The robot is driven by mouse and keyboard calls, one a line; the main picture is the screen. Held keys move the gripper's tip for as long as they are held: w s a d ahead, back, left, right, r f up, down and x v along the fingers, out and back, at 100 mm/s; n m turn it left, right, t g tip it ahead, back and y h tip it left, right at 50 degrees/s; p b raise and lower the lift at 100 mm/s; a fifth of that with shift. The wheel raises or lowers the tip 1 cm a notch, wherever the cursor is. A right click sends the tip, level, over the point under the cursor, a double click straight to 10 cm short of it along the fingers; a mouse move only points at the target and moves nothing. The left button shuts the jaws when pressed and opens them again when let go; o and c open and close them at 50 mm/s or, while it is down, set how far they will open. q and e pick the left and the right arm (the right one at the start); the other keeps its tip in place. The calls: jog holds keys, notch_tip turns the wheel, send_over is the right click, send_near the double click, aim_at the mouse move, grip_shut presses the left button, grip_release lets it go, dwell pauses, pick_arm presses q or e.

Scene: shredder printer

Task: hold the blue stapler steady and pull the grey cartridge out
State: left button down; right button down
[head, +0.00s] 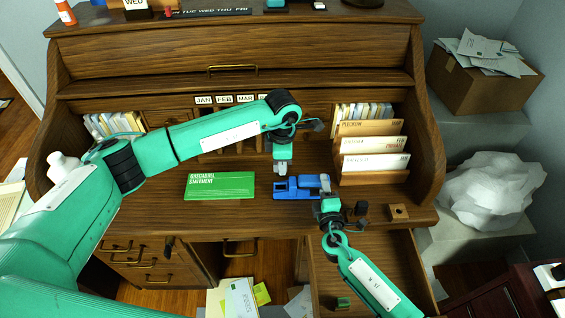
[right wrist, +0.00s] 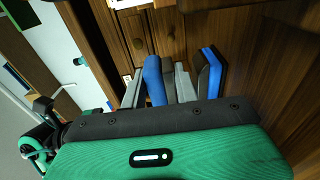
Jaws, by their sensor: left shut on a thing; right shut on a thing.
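The blue stapler (head: 297,189) lies on the desk's writing surface, right of the green statement sheet. My left gripper (head: 281,171) comes down from behind and is shut on the stapler's left part. The grey cartridge (head: 325,183) shows at the stapler's right end. My right gripper (head: 328,196) is at that end, shut on the cartridge. In the right wrist view a grey piece (right wrist: 185,86) stands between dark and blue parts above my gripper's body. How far the cartridge is out of the stapler is hard to tell.
The green statement sheet (head: 219,186) lies left. A wooden letter rack (head: 374,177) stands behind right. A wooden block with a hole (head: 398,212) and small dark pieces (head: 361,208) lie near the front edge. An open drawer (head: 385,258) sits below my right arm.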

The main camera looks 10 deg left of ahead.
jog(key=shift+f, duration=0.1)
jog(key=c, duration=1)
grip_release()
jog(key=shift+o, duration=0.2)
jog(key=shift+s, duration=0.15)
jog(key=v, duration=1.1)
jog(key=shift+s, duration=0.4)
pick_arm(q)
jog(key=shift+f, duration=0.1)
pick_arm(e)
jog(key=shift+d, duration=0.1)
